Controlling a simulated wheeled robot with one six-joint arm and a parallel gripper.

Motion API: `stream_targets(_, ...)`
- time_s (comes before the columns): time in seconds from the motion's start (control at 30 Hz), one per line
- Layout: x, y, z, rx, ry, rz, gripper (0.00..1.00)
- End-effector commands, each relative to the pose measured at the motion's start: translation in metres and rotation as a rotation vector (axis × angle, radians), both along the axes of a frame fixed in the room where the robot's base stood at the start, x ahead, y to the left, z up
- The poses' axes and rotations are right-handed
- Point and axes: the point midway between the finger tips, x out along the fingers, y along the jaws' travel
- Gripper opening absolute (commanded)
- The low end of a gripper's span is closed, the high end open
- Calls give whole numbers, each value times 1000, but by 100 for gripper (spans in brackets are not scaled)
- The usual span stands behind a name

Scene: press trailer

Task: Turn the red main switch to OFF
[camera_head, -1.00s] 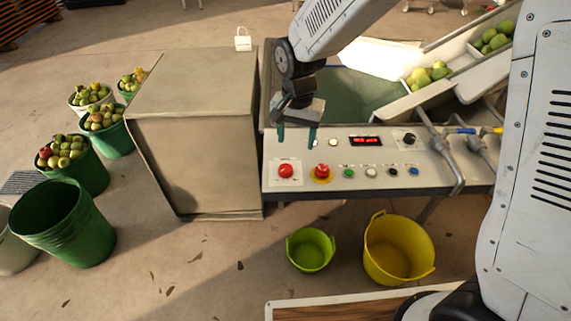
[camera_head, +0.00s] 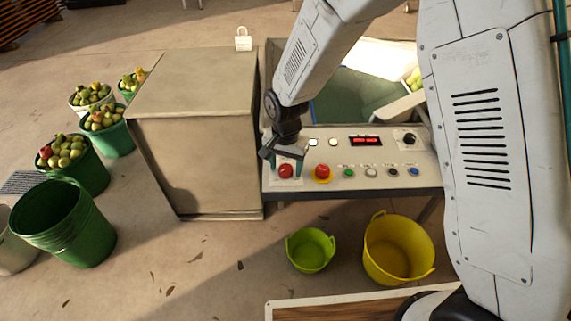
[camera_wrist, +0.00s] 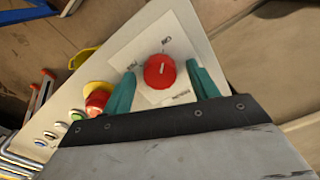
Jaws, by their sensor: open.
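The red main switch (camera_head: 286,171) is a round red knob on a white plate at the left end of the control panel (camera_head: 320,186). In the wrist view the knob (camera_wrist: 160,71) carries a pale pointer line. Lettering surrounds it, but I cannot read it for certain. My gripper (camera_head: 286,163) is open, with its green fingertips (camera_wrist: 163,85) on either side of the knob. No clear grip on it shows. Whether the fingers touch the knob I cannot tell.
A red mushroom button (camera_head: 322,171) on a yellow ring sits just right of the switch. Several small buttons, a black knob (camera_head: 409,139) and a red display (camera_head: 366,141) lie further right. A beige cabinet (camera_head: 195,150) stands left of the panel. Two buckets (camera_head: 398,250) stand below.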

Motion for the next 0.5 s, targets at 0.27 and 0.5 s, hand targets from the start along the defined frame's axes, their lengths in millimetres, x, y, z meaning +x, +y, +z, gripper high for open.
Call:
stream_targets(0.27, 0, 0, 0, 0, 0, 0, 15)
stream_targets(0.5, 0, 0, 0, 0, 0, 9, 15)
